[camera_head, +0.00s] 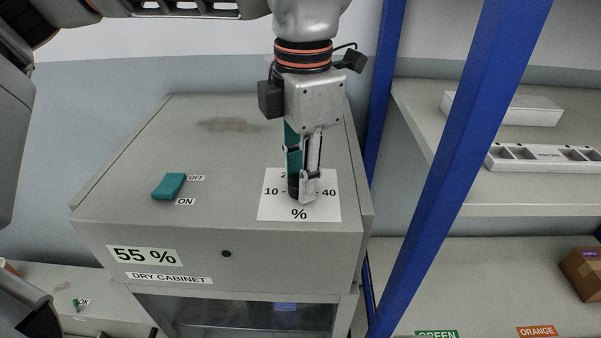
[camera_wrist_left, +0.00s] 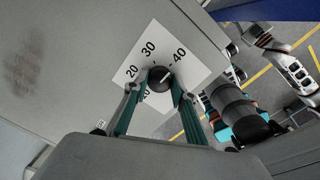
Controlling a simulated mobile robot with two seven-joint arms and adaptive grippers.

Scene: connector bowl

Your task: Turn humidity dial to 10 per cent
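The humidity dial is a round black knob (camera_wrist_left: 160,78) on a white scale card (camera_head: 327,207) on top of the grey dry cabinet (camera_head: 232,140). In the left wrist view its white mark points towards the 40. My left gripper (camera_head: 303,192) points straight down over the card. Its two fingers (camera_wrist_left: 155,87) stand on either side of the dial, with a gap on the left side; I cannot tell whether the right finger touches. In the head view the fingers largely hide the knob. The cabinet's display (camera_head: 145,257) reads 55 %.
A teal ON/OFF switch (camera_head: 169,186) sits left on the cabinet top. A blue post (camera_head: 450,165) stands close on the right, before shelves with a white tray (camera_head: 545,158) and a brown box (camera_head: 582,270). The cabinet top between switch and card is clear.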

